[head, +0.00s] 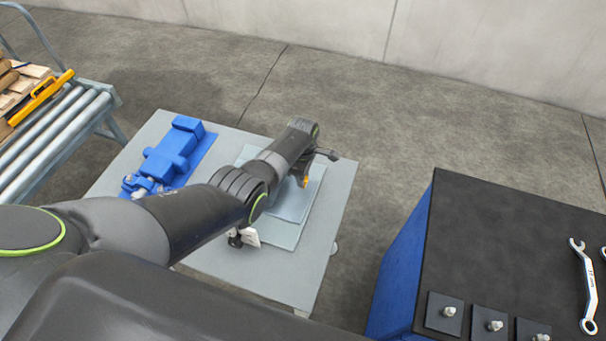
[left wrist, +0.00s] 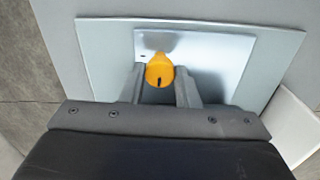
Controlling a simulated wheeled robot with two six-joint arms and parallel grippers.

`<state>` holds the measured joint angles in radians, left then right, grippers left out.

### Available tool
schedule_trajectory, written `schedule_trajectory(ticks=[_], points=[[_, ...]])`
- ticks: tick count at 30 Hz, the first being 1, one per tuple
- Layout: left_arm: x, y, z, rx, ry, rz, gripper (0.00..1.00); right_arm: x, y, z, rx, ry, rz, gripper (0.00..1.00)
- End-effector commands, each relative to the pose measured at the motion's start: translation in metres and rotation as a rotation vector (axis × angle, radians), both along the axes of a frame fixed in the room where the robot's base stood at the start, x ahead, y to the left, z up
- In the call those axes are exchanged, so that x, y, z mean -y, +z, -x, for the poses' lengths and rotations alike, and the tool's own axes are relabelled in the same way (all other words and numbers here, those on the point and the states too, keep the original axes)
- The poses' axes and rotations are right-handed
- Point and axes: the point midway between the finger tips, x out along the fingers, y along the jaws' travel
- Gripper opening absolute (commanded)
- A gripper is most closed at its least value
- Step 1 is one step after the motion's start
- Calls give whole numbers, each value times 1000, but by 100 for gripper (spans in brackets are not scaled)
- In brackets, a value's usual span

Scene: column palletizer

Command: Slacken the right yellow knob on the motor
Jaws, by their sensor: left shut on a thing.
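A yellow knob (left wrist: 159,72) stands over a small pale plate (left wrist: 205,52) in the left wrist view. It also shows as a small orange patch (head: 305,182) in the head view, partly hidden by my gripper. My left gripper (left wrist: 160,84) points down at the plate, with one finger on each side of the knob, shut on it. In the head view my left gripper (head: 308,170) is over the stacked pale blue plates. Only one yellow knob shows. My right gripper is not in view.
A blue machine (head: 172,155) lies on the grey table (head: 265,277), left of my arm. A roller conveyor (head: 58,125) with wooden pieces stands at far left. A black-topped blue cabinet (head: 490,230) at right holds wrenches (head: 585,290) and several small square plates with studs.

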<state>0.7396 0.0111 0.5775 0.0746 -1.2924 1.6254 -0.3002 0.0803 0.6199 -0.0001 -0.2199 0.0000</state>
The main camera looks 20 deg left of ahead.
Motion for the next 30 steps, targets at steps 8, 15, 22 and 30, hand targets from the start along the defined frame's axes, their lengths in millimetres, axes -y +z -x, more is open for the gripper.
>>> schedule_trajectory(ticks=[8,15,22,30], points=[[-1,1,-1,3,-1,-3,50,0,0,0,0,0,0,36],[0,0,0,1,-1,-1,50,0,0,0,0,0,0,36],[0,13,-1,3,-1,-1,50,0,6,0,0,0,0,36],[0,53,-1,5,-1,-1,50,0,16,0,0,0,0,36]])
